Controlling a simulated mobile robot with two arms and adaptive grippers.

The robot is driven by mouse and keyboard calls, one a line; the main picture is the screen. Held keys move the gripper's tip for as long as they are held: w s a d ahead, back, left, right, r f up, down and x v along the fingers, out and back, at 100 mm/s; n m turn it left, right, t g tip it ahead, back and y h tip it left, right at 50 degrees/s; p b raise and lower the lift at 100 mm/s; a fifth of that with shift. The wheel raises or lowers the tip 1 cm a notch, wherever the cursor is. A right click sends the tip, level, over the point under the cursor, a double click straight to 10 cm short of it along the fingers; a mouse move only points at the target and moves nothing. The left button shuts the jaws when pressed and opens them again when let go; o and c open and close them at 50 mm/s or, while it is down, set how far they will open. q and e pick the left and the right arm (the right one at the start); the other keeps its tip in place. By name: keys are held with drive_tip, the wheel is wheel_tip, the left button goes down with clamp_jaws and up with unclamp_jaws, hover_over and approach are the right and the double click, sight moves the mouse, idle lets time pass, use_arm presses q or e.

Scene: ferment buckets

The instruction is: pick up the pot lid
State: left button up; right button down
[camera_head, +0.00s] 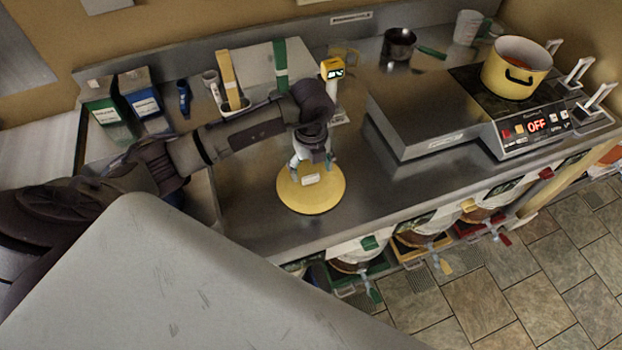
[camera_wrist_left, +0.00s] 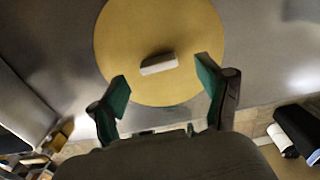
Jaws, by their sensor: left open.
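The pot lid (camera_head: 311,194) is a round yellow disc lying flat on the steel counter, with a pale block-shaped handle (camera_head: 309,179) at its middle. In the left wrist view the lid (camera_wrist_left: 160,32) fills the upper middle, and its handle (camera_wrist_left: 158,63) lies ahead of the fingers, between their lines. My left gripper (camera_head: 311,165) is over the lid, pointing down. In the left wrist view the gripper (camera_wrist_left: 162,88) is open, its green-padded fingers apart with nothing between them. My right gripper is not in view.
A yellow pot (camera_head: 512,72) stands on the cooker at the right, whose display reads OFF. A raised steel box (camera_head: 420,112) is right of the lid. Cartons (camera_head: 140,95) stand at the back left. Lidded buckets with taps are below the counter front. Bare counter surrounds the lid.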

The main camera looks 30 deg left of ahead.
sight(311, 176)
use_arm(q)
wheel_tip(311, 176, down, 2)
drive_tip(key=shift+s+a+f+p, duration=0.1)
drive_tip(key=shift+f+p, duration=0.1)
drive_tip(key=shift+p, duration=0.25)
drive_tip(key=shift+f, duration=0.6)
drive_tip(key=c, duration=1.3)
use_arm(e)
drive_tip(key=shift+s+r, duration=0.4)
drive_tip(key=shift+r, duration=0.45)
